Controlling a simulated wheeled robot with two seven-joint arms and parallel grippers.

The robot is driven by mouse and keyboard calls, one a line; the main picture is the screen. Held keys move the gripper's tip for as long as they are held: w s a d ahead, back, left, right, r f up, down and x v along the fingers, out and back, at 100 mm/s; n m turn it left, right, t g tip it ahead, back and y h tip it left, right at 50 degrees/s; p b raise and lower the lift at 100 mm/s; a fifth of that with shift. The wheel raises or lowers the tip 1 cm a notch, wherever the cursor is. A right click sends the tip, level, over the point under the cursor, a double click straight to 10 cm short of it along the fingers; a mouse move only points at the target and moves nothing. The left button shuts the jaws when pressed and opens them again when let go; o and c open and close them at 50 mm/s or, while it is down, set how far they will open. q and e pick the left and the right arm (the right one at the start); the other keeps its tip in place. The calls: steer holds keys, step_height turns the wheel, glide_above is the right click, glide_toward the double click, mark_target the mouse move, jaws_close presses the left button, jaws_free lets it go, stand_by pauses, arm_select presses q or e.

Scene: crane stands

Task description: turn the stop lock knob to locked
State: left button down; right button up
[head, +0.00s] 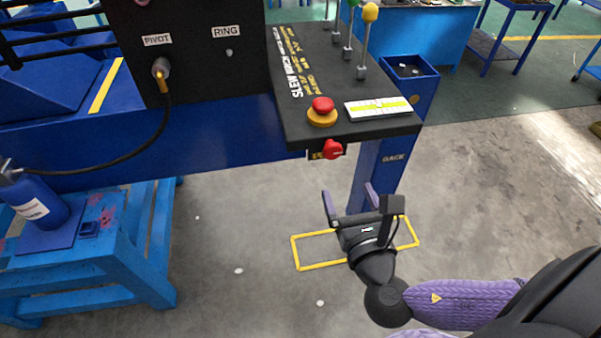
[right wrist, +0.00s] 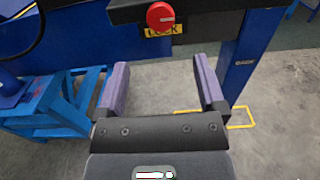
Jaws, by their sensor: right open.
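The stop lock knob (head: 333,149) is a red knob on the front edge of the black control panel, below the red mushroom button. In the right wrist view the knob (right wrist: 160,15) shows at the top, with a pale mark on its face and a yellow lock label (right wrist: 163,31) under it. My right gripper (head: 348,192) is open and empty, below and in front of the knob and apart from it. In the right wrist view its two purple-padded fingers (right wrist: 161,82) stand wide apart, with the knob beyond and above them. My left gripper is not in view.
A red mushroom button (head: 322,112) on a yellow base, a level gauge (head: 379,109) and several levers (head: 365,40) stand on the panel. A blue post (head: 378,170) rises behind my right gripper. A blue stand (head: 95,240) with a blue bottle (head: 35,200) is at the left.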

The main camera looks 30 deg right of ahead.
mark_target(334, 152)
steer(key=x, duration=0.5)
steer(key=r+x, duration=0.1)
steer(key=x, duration=0.2)
steer(key=shift+w+d, duration=0.15)
steer(key=shift+w, duration=0.2)
steer(key=shift+w+d+f, duration=0.1)
steer(key=shift+w+d, duration=0.05)
steer(key=shift+w, duration=0.4)
steer(key=c, duration=0.3)
jaws_close()
